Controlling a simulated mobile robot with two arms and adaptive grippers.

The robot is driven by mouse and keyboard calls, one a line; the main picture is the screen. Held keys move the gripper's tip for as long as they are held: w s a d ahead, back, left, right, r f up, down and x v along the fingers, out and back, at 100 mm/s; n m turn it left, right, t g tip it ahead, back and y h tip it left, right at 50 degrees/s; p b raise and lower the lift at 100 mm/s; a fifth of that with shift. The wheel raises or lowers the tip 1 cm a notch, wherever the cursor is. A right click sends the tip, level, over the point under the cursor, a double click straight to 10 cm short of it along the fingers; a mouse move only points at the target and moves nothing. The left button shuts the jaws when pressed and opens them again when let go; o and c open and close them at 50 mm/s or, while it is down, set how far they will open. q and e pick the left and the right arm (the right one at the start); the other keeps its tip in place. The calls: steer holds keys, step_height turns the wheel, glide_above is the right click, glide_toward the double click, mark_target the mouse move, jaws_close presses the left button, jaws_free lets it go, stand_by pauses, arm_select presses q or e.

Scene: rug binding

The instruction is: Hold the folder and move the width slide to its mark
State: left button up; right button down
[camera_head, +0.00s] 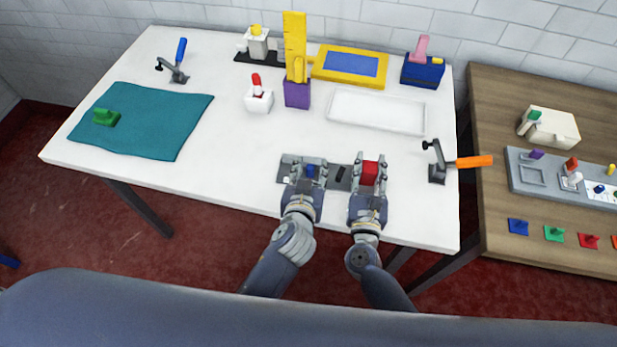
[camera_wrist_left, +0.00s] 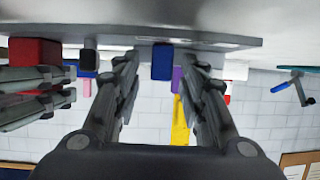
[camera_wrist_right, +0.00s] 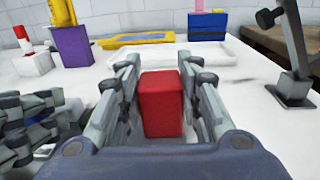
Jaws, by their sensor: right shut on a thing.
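A flat grey plate (camera_head: 339,171), seemingly the folder, lies near the table's front edge. It carries a blue block (camera_head: 310,171), a small black piece (camera_head: 341,173) and a red block (camera_head: 369,173); which one is the width slide I cannot tell. My left gripper (camera_head: 309,166) has its fingers apart on either side of the blue block, with gaps visible in the left wrist view (camera_wrist_left: 162,72). My right gripper (camera_head: 369,176) is shut on the red block, which stands upright between its fingers in the right wrist view (camera_wrist_right: 161,104). Any mark on the plate is not readable.
A clamp with an orange handle (camera_head: 468,161) stands just right of my right gripper. A white tray (camera_head: 376,111), a purple block with a yellow upright (camera_head: 297,92) and a red-topped white block (camera_head: 258,97) stand behind. A teal cloth (camera_head: 150,125) lies left.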

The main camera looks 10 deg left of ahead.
arm_select(q)
steer(key=v, duration=1.1)
steer(key=shift+s+r, duration=0.2)
steer(key=shift+s, duration=0.15)
arm_select(e)
steer(key=c, duration=1.1)
jaws_free()
steer(key=shift+o, duration=0.2)
